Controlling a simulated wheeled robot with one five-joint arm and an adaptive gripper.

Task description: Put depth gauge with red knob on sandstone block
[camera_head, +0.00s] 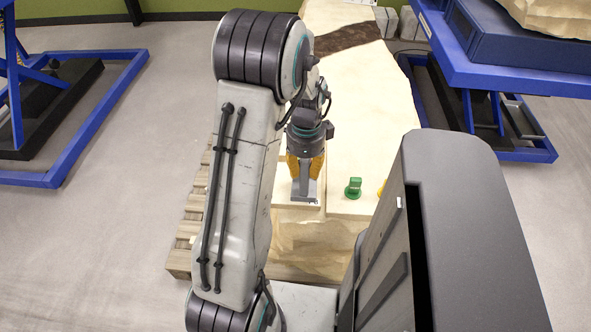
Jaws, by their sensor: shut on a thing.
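My gripper (305,174), with yellow-orange fingers, points down and is shut on a grey tool (304,189) with an upright part and a flat, wider foot. It could be the depth gauge, but I see no red knob; the fingers hide its upper part. The large pale sandstone block (356,122) runs away from me under and beyond the gripper. The tool is over a pale, board-like area (283,205) at the block's near left edge. I cannot tell whether its foot touches the surface.
A wooden pallet (190,232) shows at the left. Blue lift frames stand at left (62,158) and right (505,75). The block's middle is clear before a dark brown band (348,36).

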